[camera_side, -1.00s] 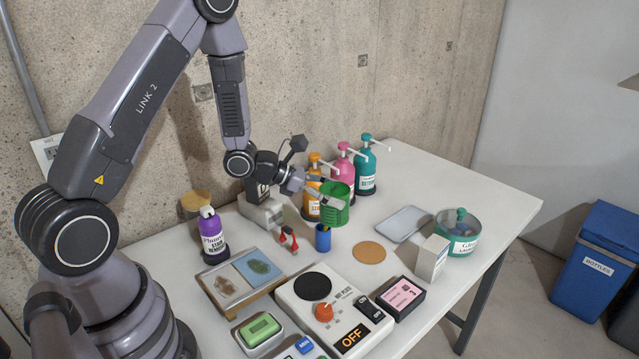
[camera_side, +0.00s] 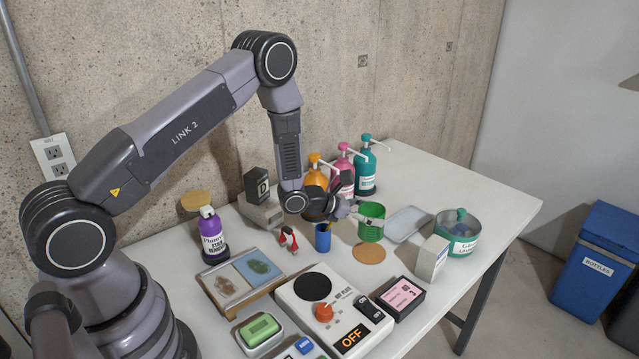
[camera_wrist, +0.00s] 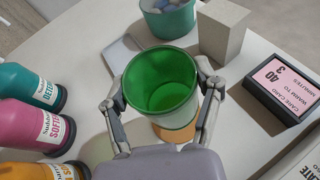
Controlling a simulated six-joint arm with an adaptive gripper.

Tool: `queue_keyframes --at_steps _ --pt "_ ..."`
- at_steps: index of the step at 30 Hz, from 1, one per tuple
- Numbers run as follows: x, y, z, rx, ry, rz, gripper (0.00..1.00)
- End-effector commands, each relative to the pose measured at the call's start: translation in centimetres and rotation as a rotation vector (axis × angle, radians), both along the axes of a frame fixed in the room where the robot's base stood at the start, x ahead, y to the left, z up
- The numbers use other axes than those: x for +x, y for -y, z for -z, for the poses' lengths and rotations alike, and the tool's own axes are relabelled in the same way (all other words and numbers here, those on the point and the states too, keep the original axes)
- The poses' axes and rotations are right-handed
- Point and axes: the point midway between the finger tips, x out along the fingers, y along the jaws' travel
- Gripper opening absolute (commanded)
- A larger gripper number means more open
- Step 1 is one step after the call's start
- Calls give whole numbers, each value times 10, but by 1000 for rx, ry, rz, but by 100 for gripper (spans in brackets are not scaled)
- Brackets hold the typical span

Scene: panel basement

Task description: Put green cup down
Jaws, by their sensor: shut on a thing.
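The green cup (camera_side: 371,222) is upright in my gripper (camera_side: 360,215), near the back edge of the round cork coaster (camera_side: 368,254). In the wrist view the cup (camera_wrist: 160,78) is seen from above and looks empty. My gripper's fingers (camera_wrist: 159,107) clasp it from both sides. Part of the coaster (camera_wrist: 176,134) shows below the cup in the wrist view. The cup's base seems low over the table, but I cannot tell whether it touches anything.
Pump bottles, orange (camera_side: 315,172), pink (camera_side: 343,170) and teal (camera_side: 365,165), stand behind. A blue cup (camera_side: 322,238) is left of the coaster. A grey tray (camera_side: 408,223), white box (camera_side: 432,257) and teal-labelled jar (camera_side: 458,235) stand right. A hot plate (camera_side: 325,310) lies in front.

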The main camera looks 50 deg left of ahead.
Motion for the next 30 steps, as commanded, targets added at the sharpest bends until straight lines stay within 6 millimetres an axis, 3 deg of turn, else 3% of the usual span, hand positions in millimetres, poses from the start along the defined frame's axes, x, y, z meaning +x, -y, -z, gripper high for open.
queue_keyframes --at_steps 1,5,10,23,24,30 --pt "-5 -3 22 4 -51 -11 39" --pt "1 -3 31 3 -54 -14 39" --pt "3 -4 56 1 -58 -17 39" --pt "5 -2 62 3 -45 -11 39" --pt "5 -2 62 2 -44 -11 67" --pt "5 -2 62 3 -44 -9 91"
